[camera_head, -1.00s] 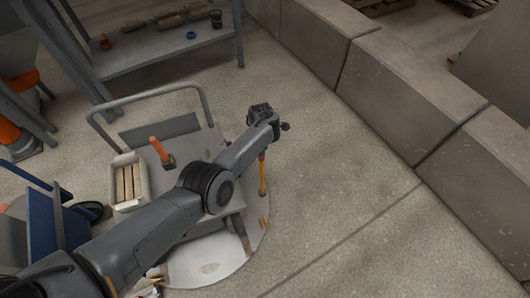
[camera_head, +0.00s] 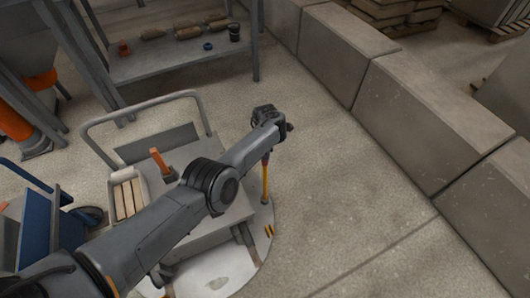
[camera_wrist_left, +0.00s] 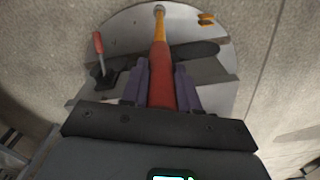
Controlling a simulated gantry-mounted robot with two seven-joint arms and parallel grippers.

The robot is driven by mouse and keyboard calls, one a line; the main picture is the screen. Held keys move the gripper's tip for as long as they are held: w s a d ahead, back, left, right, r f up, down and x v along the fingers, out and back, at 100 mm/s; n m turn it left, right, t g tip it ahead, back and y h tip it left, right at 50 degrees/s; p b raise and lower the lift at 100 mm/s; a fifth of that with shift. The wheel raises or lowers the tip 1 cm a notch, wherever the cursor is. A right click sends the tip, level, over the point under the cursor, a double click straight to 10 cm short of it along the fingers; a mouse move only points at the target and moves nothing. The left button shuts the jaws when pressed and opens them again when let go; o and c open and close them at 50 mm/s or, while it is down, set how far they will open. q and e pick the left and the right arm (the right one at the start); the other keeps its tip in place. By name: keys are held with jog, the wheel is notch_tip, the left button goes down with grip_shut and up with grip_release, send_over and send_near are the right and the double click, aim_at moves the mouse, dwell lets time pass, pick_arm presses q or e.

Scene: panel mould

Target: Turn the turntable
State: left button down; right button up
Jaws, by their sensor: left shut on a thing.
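The turntable (camera_head: 215,272) is a pale round disc on the floor, partly hidden by my arm and the cart. Its rim also shows in the left wrist view (camera_wrist_left: 128,22). An upright handle (camera_head: 265,185) stands near its edge, with an orange-yellow rod and a red grip. In the left wrist view the red grip (camera_wrist_left: 161,75) lies between the purple fingers of my left gripper (camera_wrist_left: 162,88), which is shut on it. In the head view my left gripper (camera_head: 270,150) is at the handle's top. My right gripper is not in view.
A grey cart (camera_head: 190,97) stands over the disc, carrying a box of wooden blocks (camera_head: 127,193) and an orange-handled tool (camera_head: 160,162). A shelf (camera_head: 175,62) stands behind. Concrete blocks (camera_head: 410,115) line the right. Open floor lies between the disc and the blocks.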

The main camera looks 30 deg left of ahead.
pick_arm(q)
jog(key=shift+s+a+f, duration=0.1)
jog(key=shift+s+f, duration=0.05)
jog(key=shift+f, duration=0.15)
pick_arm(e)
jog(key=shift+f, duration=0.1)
pick_arm(q)
jog(key=c, duration=1.1)
grip_release()
jog(key=shift+o, duration=1.2)
jog(key=shift+w+r, duration=0.2)
jog(key=shift+w, duration=0.15)
jog(key=shift+w+r, duration=0.15)
jog(key=shift+w, duration=0.05)
jog(key=shift+s, duration=0.2)
jog(key=shift+r+p, duration=0.35)
jog(key=r+p, duration=0.3)
jog(key=r, duration=0.2)
jog(key=r+p, duration=0.3)
jog(key=r, duration=0.2)
jog(key=shift+w+p, duration=0.2)
jog(key=shift+p, duration=0.2)
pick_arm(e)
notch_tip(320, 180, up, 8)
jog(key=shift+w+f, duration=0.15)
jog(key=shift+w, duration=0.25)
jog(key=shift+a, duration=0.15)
